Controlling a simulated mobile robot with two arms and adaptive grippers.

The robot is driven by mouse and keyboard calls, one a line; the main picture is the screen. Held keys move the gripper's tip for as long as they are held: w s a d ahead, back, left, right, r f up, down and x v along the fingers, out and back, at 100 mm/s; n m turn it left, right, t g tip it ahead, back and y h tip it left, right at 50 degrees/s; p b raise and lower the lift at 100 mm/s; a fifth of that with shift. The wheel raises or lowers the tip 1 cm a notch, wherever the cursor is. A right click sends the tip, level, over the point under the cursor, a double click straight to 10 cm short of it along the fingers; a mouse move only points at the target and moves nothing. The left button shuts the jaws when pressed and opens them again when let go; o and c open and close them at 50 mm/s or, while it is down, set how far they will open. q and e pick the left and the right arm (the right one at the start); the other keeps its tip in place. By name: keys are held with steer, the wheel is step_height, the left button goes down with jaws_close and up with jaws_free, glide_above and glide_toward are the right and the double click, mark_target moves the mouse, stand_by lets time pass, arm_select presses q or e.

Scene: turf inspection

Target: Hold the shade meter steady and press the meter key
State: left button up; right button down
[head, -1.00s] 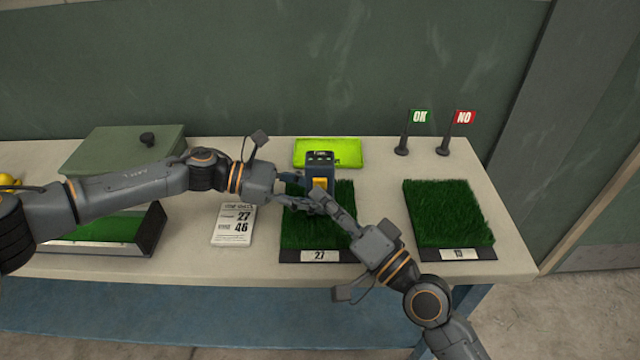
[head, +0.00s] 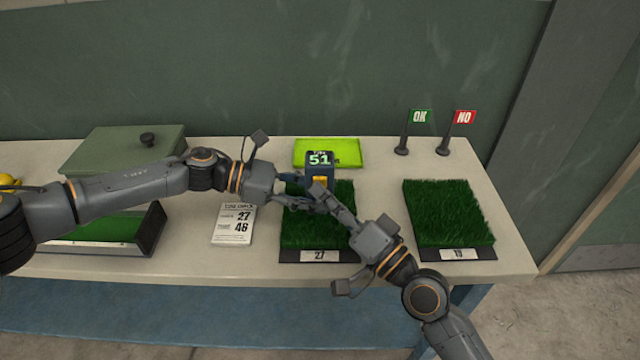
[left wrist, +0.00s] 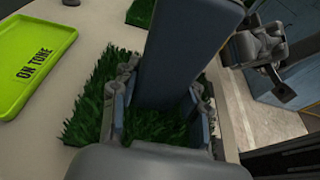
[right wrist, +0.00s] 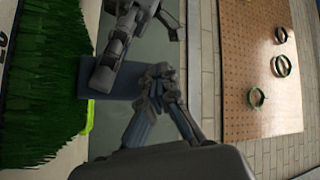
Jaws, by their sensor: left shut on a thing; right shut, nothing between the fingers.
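The shade meter (head: 320,163) is a dark blue upright device with a yellow key (head: 320,181) on its front. Its top display shows a green 51. It stands over the turf sample (head: 290,228) labelled 27. My left gripper (head: 305,199) is shut on the meter's lower part from the left; the meter's body (left wrist: 187,50) also shows between its fingers in the left wrist view. My right gripper (head: 322,191) is shut and empty, its fingertips at or just in front of the key and partly hiding it. Contact cannot be told.
A card (head: 233,224) reading 27 and 46 lies left of the turf. A lime tray (head: 345,150) is behind the meter. Another turf sample (head: 447,212) labelled 19 lies right. OK (head: 420,117) and NO (head: 463,117) flags stand behind. A green lidded box (head: 115,150) is at left.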

steer(key=shift+w, duration=0.15)
stand_by(0.4)
steer(key=shift+s, duration=1.05)
steer(key=shift+s, duration=0.1)
steer(key=s, duration=0.4)
steer(key=shift+s, duration=0.4)
arm_select(q)
steer(key=o, duration=0.9)
